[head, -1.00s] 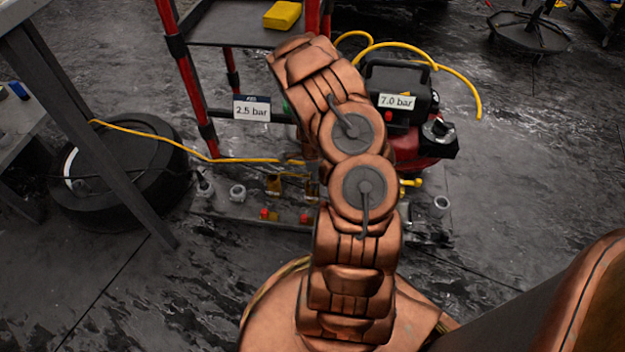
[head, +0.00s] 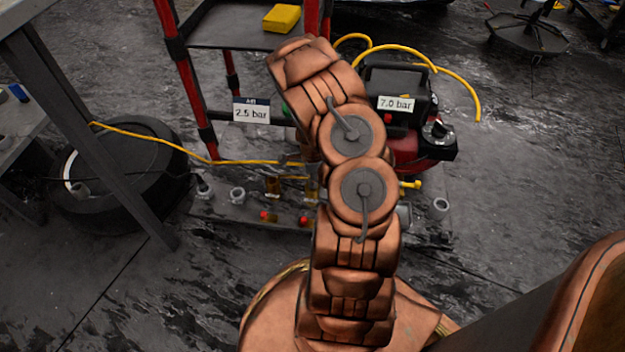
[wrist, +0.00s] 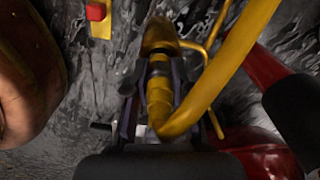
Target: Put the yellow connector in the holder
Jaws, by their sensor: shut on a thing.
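In the wrist view, the yellow connector (wrist: 158,92) is between the two dark fingers of my gripper (wrist: 152,88), which are shut on it. Its far end points at a brass-coloured, rounded piece (wrist: 160,36), which may be the holder. I cannot tell whether they touch or whether the connector is seated. In the head view my arm hides most of the gripper and the connector. Brass-coloured pieces (head: 272,187) show on the low base left of my arm.
A yellow hose (wrist: 235,62) curves close on the right of the gripper. A red and black compressor (head: 420,135) stands right of my arm. A red-framed cart (head: 190,75) is behind, with a yellow box (head: 282,17). A black tyre-like ring (head: 120,195) lies left.

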